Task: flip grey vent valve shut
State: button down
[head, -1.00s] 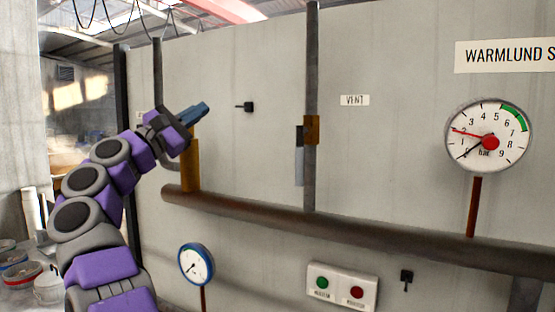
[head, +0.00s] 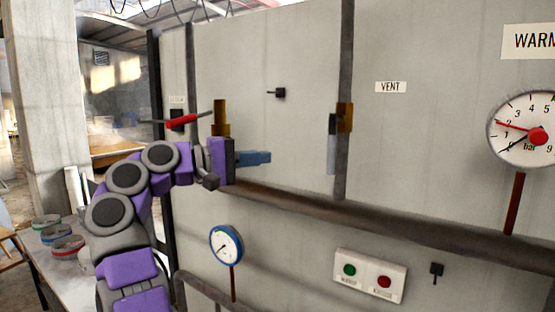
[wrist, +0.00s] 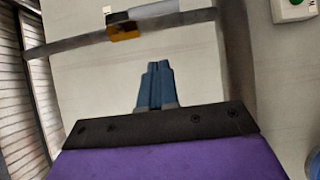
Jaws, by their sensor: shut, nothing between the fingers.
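The vent valve has a brass body (head: 344,117) on a vertical pipe, left of the VENT label (head: 390,87). Its grey lever (head: 331,150) hangs down alongside the pipe. In the wrist view the brass body (wrist: 124,31) sits on the pipe, which runs across the top, and the pale grey lever (wrist: 155,9) lies along it. My gripper (head: 268,158) has blue fingers and is shut and empty. It points right, left of the lever and apart from it. The wrist view shows the fingertips (wrist: 157,66) close together, short of the pipe.
A thick horizontal pipe (head: 290,203) runs below my gripper. A red-handled valve (head: 183,120) is at left behind my arm. A blue gauge (head: 226,245), a large gauge (head: 520,130) and a button box (head: 370,276) are on the panel. The panel between gripper and vent pipe is clear.

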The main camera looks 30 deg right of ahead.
aim_at(332, 144)
jog(key=s+d+b, duration=0.3)
jog(key=s+d, duration=0.2)
jog(key=d, duration=0.5)
jog(key=shift+d, duration=0.4)
jog(key=shift+s+f+b, duration=0.15)
jog(key=shift+b, duration=0.2)
jog(key=shift+s+n+b, duration=0.1)
jog(key=shift+n+b, duration=0.2)
jog(key=shift+b, duration=0.15)
